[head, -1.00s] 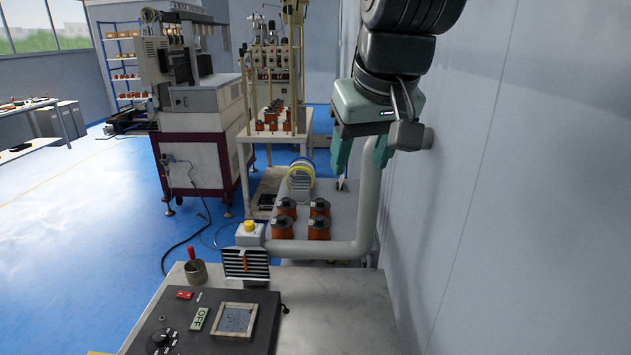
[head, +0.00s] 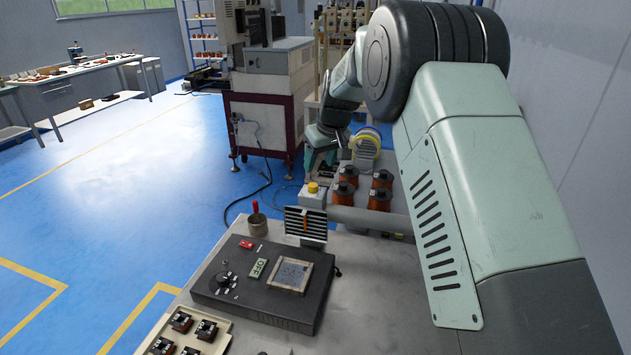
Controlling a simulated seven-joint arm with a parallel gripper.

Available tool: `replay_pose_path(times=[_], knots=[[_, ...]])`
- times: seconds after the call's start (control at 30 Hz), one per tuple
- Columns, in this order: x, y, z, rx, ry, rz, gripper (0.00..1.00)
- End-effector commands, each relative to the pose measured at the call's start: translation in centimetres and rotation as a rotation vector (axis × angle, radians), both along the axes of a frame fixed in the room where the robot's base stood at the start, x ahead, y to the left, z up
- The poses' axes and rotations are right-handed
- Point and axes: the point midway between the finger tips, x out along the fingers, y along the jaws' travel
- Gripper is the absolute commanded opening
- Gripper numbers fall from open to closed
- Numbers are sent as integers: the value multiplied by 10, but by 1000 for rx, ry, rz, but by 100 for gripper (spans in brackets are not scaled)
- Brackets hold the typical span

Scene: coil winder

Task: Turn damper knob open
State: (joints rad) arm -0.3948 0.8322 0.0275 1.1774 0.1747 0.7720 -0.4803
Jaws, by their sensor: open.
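A yellow knob (head: 313,187) sits on a small grey box (head: 313,198) at the left end of the grey pipe (head: 372,219); I take it for the damper knob. A striped black grille (head: 305,222) with an orange strip stands just in front of it. My gripper (head: 318,168) is behind and above the yellow knob, apart from it, fingers pointing down. It is open and I see nothing held. The arm partly hides it, and its exact height is hard to judge.
A black control panel (head: 265,285) with a dial, an OFF label and a framed plate lies on the near bench. Several copper coils (head: 380,180) stand right of the knob. A cup with a red-handled tool (head: 257,225) is left of the grille. A parts tray (head: 190,325) is at the front.

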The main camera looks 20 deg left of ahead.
Motion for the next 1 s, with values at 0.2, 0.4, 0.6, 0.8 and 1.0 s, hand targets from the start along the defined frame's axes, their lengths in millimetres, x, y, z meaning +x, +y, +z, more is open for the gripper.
replay_pose_path(times=[0.2,0.4,0.6,0.8,1.0], knots=[[11,11,-41,-3,3,0,56],[20,20,-70,0,1,-1,56],[24,24,-83,-1,0,-1,56],[25,24,-84,-1,0,-1,56],[24,24,-84,-1,1,-2,39]])
